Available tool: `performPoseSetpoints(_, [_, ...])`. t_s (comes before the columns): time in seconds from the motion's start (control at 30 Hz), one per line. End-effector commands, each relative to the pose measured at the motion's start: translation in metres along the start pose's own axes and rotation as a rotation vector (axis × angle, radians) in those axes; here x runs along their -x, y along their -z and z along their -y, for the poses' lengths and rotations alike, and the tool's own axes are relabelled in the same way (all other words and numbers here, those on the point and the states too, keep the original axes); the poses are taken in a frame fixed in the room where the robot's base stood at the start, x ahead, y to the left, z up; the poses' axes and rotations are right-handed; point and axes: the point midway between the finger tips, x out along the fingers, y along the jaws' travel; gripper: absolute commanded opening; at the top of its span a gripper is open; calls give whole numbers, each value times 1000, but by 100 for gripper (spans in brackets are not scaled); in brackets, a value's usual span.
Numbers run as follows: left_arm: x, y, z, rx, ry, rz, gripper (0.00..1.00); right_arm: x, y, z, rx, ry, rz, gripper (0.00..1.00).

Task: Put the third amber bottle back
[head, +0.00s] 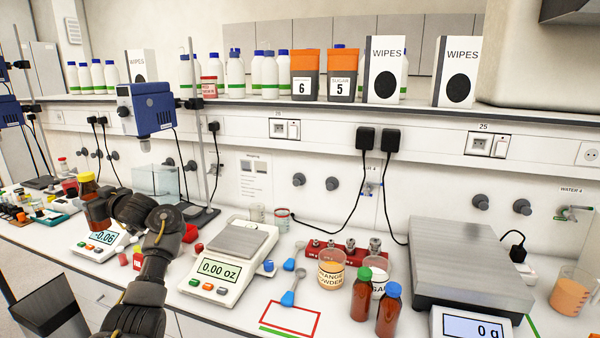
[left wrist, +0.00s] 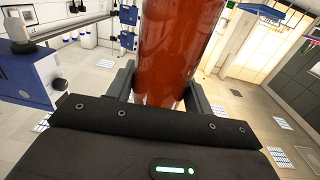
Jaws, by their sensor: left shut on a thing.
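My left gripper (head: 104,210) is shut on an amber bottle with a yellow cap (head: 92,203), at the left of the head view. The bottle looks upright, in front of or over the small left scale; I cannot tell if it touches it. The left wrist view shows the amber bottle's body (left wrist: 178,45) between the two fingers. Two more amber bottles stand on the bench at the right, one with a green cap (head: 361,295) and one with a blue cap (head: 390,312). A red outlined rectangle with a green line (head: 284,331) is marked on the bench, empty. My right gripper is not in view.
The left scale (head: 104,240) reads -0.06. A middle scale (head: 220,270) reads 0.00 oz. An orange powder cup (head: 331,270), a red weight block (head: 340,252) and a large balance (head: 465,265) stand to the right. A blue stirrer on a stand (head: 150,110) rises behind.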

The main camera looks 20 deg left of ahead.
Motion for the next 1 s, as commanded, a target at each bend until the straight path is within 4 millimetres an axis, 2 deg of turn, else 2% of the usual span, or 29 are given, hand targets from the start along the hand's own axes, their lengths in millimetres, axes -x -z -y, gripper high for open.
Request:
performPoseSetpoints(0.37, [14, -22, -64, -6, -322, -2, 16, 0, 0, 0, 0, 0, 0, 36])
performPoseSetpoints(0.67, [44, -64, -125, -7, -657, 0, 16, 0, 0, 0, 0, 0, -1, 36])
performPoseSetpoints(0.87, [77, -106, -158, -5, -873, 2, 16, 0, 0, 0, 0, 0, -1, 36])
performPoseSetpoints(0.9, [95, -111, -161, -2, -897, 2, 16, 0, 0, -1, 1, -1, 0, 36])
performPoseSetpoints(1.0, [131, -127, -165, 0, -958, 2, 16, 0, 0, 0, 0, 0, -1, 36])
